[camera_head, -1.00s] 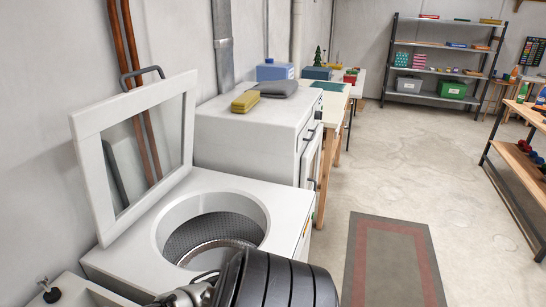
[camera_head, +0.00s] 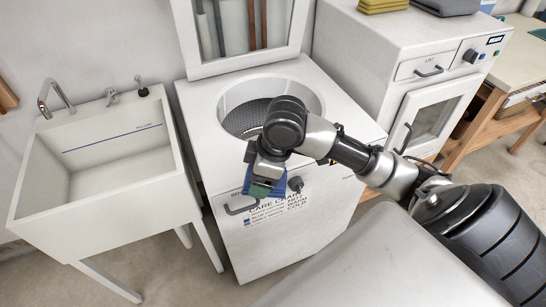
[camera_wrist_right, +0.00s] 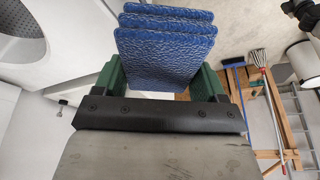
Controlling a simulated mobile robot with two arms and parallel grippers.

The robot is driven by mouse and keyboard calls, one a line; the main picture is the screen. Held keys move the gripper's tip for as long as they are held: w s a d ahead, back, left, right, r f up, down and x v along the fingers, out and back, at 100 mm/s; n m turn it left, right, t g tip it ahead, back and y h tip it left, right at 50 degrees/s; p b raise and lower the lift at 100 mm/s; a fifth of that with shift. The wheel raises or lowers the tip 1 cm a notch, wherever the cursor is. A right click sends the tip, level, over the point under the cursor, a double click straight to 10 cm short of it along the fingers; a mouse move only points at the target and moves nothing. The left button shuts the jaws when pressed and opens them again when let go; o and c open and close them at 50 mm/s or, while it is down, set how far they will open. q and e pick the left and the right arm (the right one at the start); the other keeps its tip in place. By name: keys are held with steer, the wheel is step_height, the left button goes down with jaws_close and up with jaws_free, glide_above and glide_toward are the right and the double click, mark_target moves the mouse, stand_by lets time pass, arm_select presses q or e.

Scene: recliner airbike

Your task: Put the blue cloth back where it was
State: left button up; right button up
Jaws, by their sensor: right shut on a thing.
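The blue cloth (camera_head: 248,180) is a folded, layered bundle held in my right gripper (camera_head: 260,189), in front of the white top-loading washer (camera_head: 345,120). In the right wrist view the blue cloth (camera_wrist_right: 167,48) shows several stacked layers between the green fingers of my right gripper (camera_wrist_right: 158,82). In the head view much of the cloth is hidden behind the gripper. The washer's lid (camera_head: 297,50) stands raised and its round drum opening (camera_head: 235,115) is partly covered by my right arm. My left gripper is not in view.
A white sink (camera_head: 25,195) with a tap (camera_head: 52,97) stands left of the washer. A white cabinet (camera_head: 375,55) on the right carries a yellow folded cloth (camera_head: 382,6) and a grey one (camera_head: 447,6). A broom and mop (camera_wrist_right: 268,95) show in the wrist view.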

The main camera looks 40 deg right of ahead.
steer(key=d+n, duration=0.1)
steer(key=w+d+n, duration=0.1)
steer(key=n, duration=0.1)
steer(key=shift+d+n+g+b, duration=0.15)
steer(key=shift+n+g+b, duration=0.15)
steer(key=shift+g, duration=0.1)
steer(key=w+d+f, duration=0.2)
steer(key=w, duration=0.1)
steer(key=w+d+f+n, duration=0.1)
steer(key=w+d+f, duration=0.1)
steer(key=w, duration=0.2)
steer(key=w+d+f+n+p, duration=0.1)
steer(key=w+f, duration=0.1)
steer(key=w, duration=0.2)
steer(key=shift+w+d+f+g+y, duration=0.15)
steer(key=shift+d+g+y, duration=0.15)
steer(key=shift+d, duration=0.1)
step_height(320, 180, down, 3)
steer(key=shift+f+p, duration=0.15)
steer(key=shift+p, duration=0.2)
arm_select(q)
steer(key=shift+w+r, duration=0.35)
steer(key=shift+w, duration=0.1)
arm_select(e)
steer(key=shift+f, duration=0.45)
steer(key=shift+f, duration=0.15)
steer(key=o, duration=0.9)
steer(key=shift+o, duration=0.2)
